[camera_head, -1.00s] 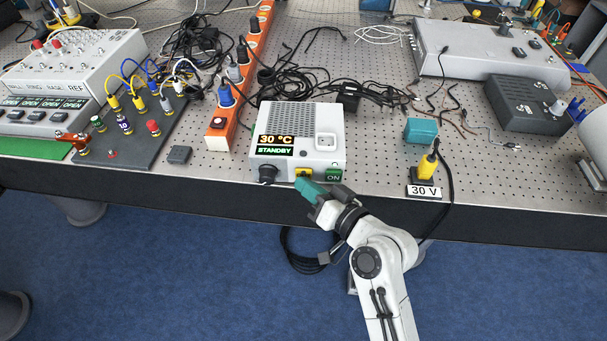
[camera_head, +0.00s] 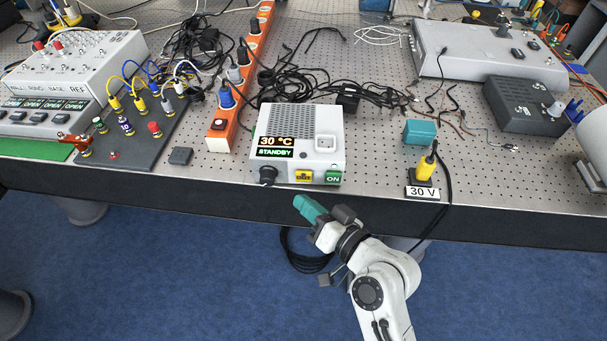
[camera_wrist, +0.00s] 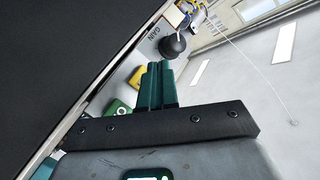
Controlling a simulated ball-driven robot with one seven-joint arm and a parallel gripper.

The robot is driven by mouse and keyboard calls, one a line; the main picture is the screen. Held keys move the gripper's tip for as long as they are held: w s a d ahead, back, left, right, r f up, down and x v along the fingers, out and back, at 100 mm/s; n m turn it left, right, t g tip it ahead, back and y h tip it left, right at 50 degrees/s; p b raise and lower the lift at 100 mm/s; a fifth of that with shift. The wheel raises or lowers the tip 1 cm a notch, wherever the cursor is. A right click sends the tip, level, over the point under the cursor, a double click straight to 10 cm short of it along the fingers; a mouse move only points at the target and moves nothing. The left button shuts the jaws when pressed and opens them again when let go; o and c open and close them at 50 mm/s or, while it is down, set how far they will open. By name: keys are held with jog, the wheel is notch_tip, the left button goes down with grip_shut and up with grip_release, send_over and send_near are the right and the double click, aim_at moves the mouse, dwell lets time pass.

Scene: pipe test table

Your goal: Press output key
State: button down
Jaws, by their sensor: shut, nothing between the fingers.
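The white box (camera_head: 323,140) stands at the table's front edge. Its display (camera_head: 275,146) reads "30 °C" and "STANDBY". On its front are a black knob (camera_head: 267,174), a yellow key (camera_head: 303,176) whose lettering looks like "OUT", and a green "ON" key (camera_head: 333,177). My gripper (camera_head: 299,202) is shut and empty, its teal fingertips below and in front of the yellow key, apart from it. In the wrist view, the shut fingers (camera_wrist: 157,72) point toward the knob (camera_wrist: 173,46), labelled "GAIN". The yellow key (camera_wrist: 136,77) is partly hidden behind them; the green key (camera_wrist: 118,108) shows at left.
An orange power strip (camera_head: 220,135) runs left of the box, with a small grey block (camera_head: 180,156) beside it. A teal block (camera_head: 420,131) and a yellow plug at a "30 V" label (camera_head: 423,192) are at right. Black cables tangle behind.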

jog(key=shift+s, duration=1.25)
jog(key=s+d+f+g+h, duration=0.25)
jog(key=s+d+f, duration=0.2)
jog(key=d, duration=0.35)
jog(key=s+d+f+g+h, duration=0.2)
jog(key=s+d+f+h, duration=0.25)
jog(key=d, duration=0.25)
jog(key=s+d+f+m+g+h, duration=0.2)
jog(key=s+d+g+h, duration=0.3)
jog(key=s+d, duration=0.9)
jog(key=shift+s+d+f+m+g, duration=0.3)
jog(key=shift+s+d+f+g, duration=0.1)
jog(key=shift+s, duration=0.3)
